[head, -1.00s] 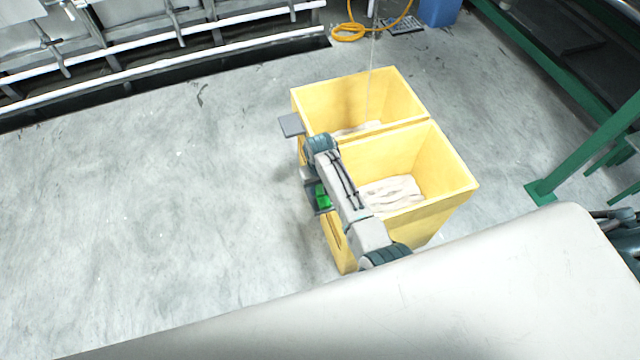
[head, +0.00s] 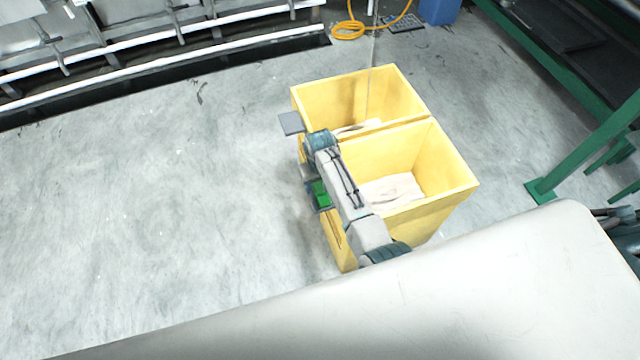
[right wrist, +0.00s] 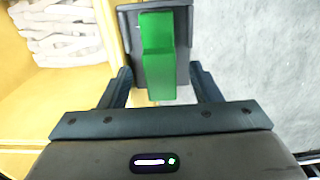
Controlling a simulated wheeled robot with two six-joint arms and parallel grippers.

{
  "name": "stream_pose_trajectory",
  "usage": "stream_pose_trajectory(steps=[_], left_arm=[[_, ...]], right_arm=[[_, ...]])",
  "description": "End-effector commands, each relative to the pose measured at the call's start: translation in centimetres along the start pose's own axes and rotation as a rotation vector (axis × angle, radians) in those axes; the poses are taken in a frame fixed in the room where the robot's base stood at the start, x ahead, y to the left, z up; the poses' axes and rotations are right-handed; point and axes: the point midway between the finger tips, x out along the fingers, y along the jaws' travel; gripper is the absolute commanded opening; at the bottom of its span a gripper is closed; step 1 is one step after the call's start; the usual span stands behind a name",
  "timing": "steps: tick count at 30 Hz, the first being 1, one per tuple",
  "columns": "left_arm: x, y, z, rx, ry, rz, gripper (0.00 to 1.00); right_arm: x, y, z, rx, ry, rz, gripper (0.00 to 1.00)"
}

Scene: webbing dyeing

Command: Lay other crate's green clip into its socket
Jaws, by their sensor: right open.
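The green clip (head: 320,193) is at the left outer side of the nearer yellow crate (head: 425,212). In the right wrist view the clip (right wrist: 158,55) lies over a dark grey plate-like holder (right wrist: 181,70); I cannot tell whether it is seated in it. My right gripper (right wrist: 160,72) is open, with one finger on each side of the clip's near end and visible gaps between. In the head view my right gripper (head: 309,178) is partly hidden by its own wrist beside the crate. My left gripper is not in view.
A second yellow crate (head: 345,88) adjoins behind, with a grey plate (head: 291,124) on its left side. Pale webbing (head: 392,189) lies in the nearer crate. Green metal framing (head: 590,150) stands at the right. The floor to the left is clear.

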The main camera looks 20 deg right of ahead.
Motion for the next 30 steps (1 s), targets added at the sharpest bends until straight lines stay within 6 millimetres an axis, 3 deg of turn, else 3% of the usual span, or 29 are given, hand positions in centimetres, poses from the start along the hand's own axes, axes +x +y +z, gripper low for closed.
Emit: stream_pose_trajectory(steps=[9,15,26,30], left_arm=[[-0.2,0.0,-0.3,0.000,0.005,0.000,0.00],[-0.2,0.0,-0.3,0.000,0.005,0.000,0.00],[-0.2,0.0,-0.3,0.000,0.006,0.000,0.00],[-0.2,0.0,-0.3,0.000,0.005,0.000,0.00]], right_arm=[[-6.2,-0.1,-0.1,0.001,0.005,-0.002,0.57],[-9.1,0.0,-0.1,0.000,0.003,0.000,0.57],[-10.0,0.0,0.0,0.000,0.000,0.000,0.57],[-9.5,0.8,1.4,0.009,0.009,0.004,0.57]])
